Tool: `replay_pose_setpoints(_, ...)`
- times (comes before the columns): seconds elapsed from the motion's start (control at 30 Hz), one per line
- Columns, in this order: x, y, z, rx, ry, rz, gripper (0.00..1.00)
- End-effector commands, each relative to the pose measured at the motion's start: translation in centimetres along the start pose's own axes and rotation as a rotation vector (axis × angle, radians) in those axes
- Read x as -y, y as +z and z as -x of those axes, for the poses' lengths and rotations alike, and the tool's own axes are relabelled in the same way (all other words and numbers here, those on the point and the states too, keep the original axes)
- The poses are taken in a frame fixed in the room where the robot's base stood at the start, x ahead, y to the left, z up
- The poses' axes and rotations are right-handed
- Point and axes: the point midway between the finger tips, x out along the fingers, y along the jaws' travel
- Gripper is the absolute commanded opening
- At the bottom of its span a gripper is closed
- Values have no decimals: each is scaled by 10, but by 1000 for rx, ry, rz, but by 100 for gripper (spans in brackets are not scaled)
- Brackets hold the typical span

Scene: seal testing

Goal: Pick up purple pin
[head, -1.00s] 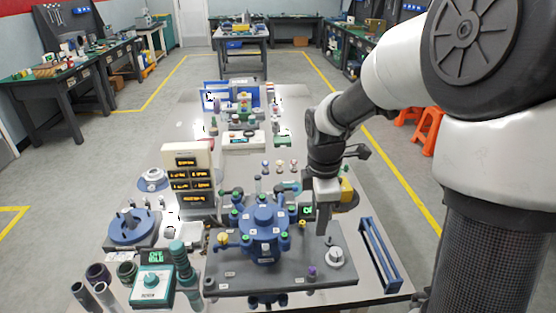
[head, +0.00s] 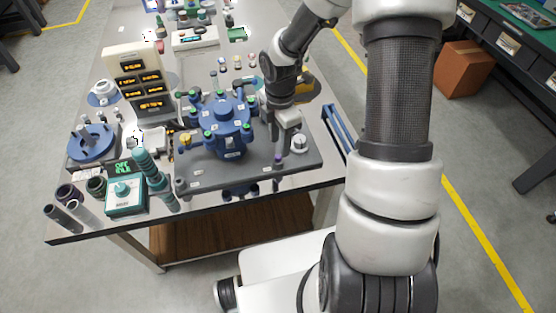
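The purple pin (head: 278,162) is a small dark purple spot near the front right of the grey base plate (head: 250,183). My gripper (head: 280,153) points down right over it, with its fingertips at or just above the pin. The fingers look narrow and close together, and they hide the top of the pin. I cannot tell whether they are shut on it or still apart.
A blue valve body (head: 227,122) with green-topped posts stands on the plate left of my gripper. A white round knob (head: 299,143) is close on the right. A blue frame (head: 339,127) lies further right. A teal box (head: 125,194) stands at the front left.

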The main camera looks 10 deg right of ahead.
Motion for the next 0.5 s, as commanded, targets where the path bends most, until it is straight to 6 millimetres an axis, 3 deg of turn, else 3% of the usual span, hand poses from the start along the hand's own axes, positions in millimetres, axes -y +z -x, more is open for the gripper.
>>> replay_pose_setpoints(0.33, -1, -4, -44, -1, -3, 1, 38)
replay_pose_setpoints(0.5, -2, -3, -52, 0, 0, -1, 38)
